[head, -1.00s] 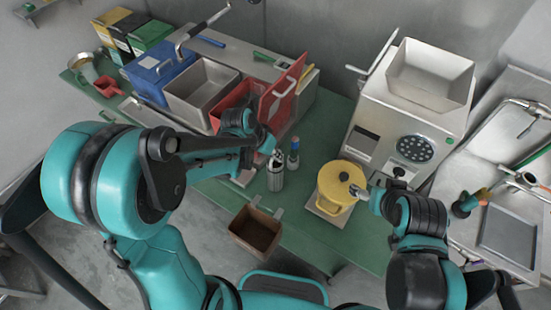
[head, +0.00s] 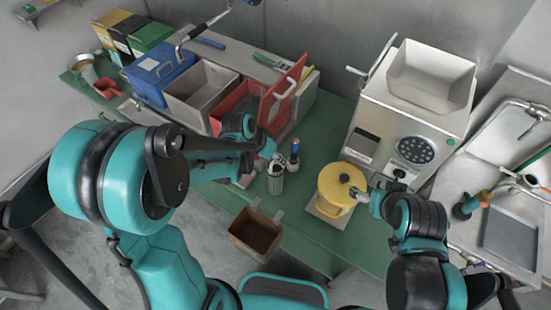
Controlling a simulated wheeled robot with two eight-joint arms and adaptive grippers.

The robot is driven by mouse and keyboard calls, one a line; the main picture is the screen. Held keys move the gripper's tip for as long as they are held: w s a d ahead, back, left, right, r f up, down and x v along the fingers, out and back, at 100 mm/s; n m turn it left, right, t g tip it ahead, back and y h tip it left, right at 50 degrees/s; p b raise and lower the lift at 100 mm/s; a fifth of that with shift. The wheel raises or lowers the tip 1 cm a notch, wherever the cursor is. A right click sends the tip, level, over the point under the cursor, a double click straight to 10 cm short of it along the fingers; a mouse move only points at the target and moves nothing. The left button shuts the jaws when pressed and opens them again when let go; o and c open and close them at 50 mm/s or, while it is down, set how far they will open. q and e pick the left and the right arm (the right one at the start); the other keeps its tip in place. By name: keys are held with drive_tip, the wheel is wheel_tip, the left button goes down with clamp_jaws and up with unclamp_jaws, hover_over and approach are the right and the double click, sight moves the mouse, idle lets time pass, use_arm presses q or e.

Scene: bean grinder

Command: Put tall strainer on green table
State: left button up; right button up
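A tall grey metal cylinder (head: 275,183), which looks like the tall strainer, is upright over the green table (head: 318,150), near its front edge. I cannot tell whether its base touches the tabletop. My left gripper (head: 275,161) is at the cylinder's top rim; its fingers are small and partly hidden by my arm, so their grip is unclear. My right gripper (head: 365,194) is beside the yellow pot (head: 334,187), close to its right side. Whether it touches the pot or is open cannot be made out.
A brown open box (head: 254,233) is in front of the table. The grinder machine (head: 402,125) stands behind the pot. Red (head: 285,95), grey (head: 202,90) and blue (head: 160,70) bins are behind my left arm.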

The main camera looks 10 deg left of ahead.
use_arm(q)
drive_tip(key=p+v, duration=0.3)
drive_tip(key=v, duration=0.9)
drive_tip(key=s+a+r+n+t+y, duration=0.3)
drive_tip(key=s+a+r+n, duration=0.1)
drive_tip(key=s, duration=0.6)
drive_tip(key=shift+s+r+t+y, duration=0.25)
drive_tip(key=shift+r+t+y, duration=0.15)
drive_tip(key=shift+r, duration=0.15)
drive_tip(key=shift+a, duration=0.15)
